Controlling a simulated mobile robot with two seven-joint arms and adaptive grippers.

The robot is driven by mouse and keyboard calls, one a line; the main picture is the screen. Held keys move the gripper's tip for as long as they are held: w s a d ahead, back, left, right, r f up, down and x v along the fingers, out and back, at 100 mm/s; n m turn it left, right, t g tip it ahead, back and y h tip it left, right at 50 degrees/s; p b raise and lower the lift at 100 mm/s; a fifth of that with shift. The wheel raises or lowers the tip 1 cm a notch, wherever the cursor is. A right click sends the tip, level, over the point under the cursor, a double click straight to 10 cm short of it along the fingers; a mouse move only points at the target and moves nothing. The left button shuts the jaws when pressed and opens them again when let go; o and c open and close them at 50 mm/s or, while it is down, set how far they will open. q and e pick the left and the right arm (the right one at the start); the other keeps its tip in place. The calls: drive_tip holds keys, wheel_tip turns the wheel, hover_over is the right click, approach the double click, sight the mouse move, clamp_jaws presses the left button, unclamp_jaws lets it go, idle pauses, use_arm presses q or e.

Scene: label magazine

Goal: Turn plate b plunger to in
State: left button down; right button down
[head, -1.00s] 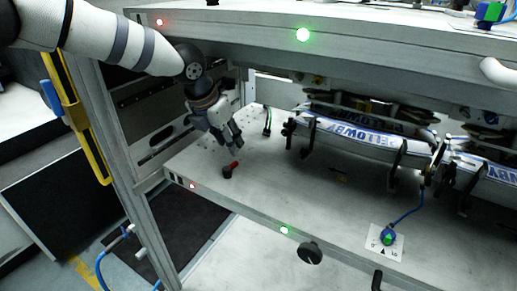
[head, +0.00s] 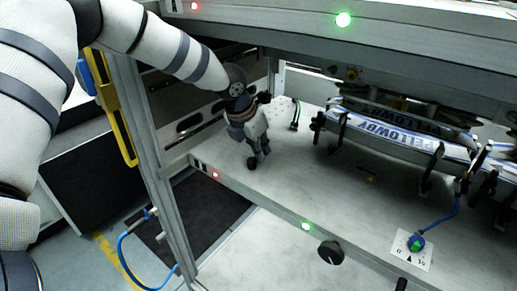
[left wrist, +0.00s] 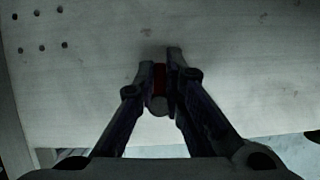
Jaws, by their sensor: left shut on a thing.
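My left gripper (head: 258,158) reaches down to the shelf surface near its left front corner. In the left wrist view its fingertips (left wrist: 160,72) are closed on the plunger (left wrist: 159,82), a small part whose red piece shows as a strip between them. A round grey end shows just below the red strip. In the head view the gripper covers most or all of the plunger. Whether the plunger is in or out cannot be told. My right gripper is not in view.
Several small holes (left wrist: 39,45) mark the shelf surface. A black knob (head: 330,252) is on the front edge. The upper shelf (head: 400,40) overhangs.

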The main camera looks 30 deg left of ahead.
use_arm(q)
drive_tip(key=shift+f, duration=0.15)
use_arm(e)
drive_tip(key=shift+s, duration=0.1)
